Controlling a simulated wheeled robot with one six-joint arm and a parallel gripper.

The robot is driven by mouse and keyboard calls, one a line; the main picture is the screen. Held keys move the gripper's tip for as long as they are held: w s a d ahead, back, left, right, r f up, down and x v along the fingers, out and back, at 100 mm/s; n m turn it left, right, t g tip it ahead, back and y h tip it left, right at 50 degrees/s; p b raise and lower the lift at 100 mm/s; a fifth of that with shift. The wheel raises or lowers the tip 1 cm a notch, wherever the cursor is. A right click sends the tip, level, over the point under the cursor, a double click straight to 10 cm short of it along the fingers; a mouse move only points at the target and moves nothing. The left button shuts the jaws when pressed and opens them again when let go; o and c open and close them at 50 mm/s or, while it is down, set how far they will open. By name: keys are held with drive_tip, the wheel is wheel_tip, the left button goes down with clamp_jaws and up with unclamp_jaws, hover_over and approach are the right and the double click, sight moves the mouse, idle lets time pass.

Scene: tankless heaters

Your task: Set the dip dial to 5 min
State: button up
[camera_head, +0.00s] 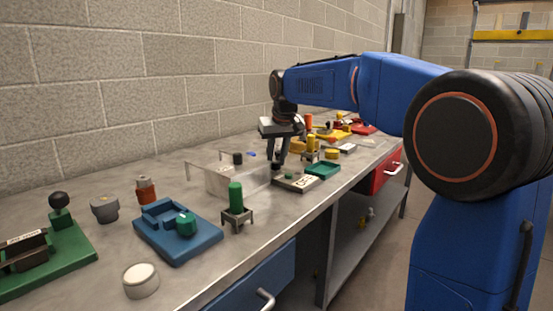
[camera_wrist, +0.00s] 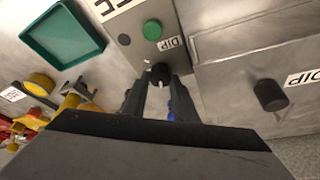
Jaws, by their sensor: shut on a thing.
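A grey control panel (camera_head: 297,183) lies on the bench with a green button (camera_wrist: 152,30) and a "DIP" label (camera_wrist: 171,43). A small black dial (camera_wrist: 159,73) with a pale mark is at the panel's near end in the wrist view. My gripper (camera_wrist: 158,84) points down at it, with its two fingers closed on the dial's sides. In the head view my gripper (camera_head: 278,162) stands over the panel's left end and partly hides the dial. The dial's scale cannot be read.
Beside the panel is a clear-walled tank (camera_head: 222,180) with a black knob (camera_wrist: 268,95) and its own "DIP" label. A green tray (camera_head: 323,170) lies to the panel's right. A green cylinder on a stand (camera_head: 236,198) and a blue fixture (camera_head: 175,232) are nearer.

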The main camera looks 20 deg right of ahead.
drive_tip(key=m+h, duration=0.2)
drive_tip(key=m, duration=0.3)
drive_tip(key=shift+a, duration=0.1)
drive_tip(key=shift+m, duration=0.4)
drive_tip(key=o, duration=1)
drive_tip(key=shift+o, duration=0.2)
drive_tip(key=v, duration=1.7)
drive_tip(key=shift+w+a+r, duration=0.2)
drive_tip(key=shift+w+r, duration=0.1)
drive_tip(key=shift+s+g, duration=0.1)
drive_tip(key=shift+g, duration=0.2)
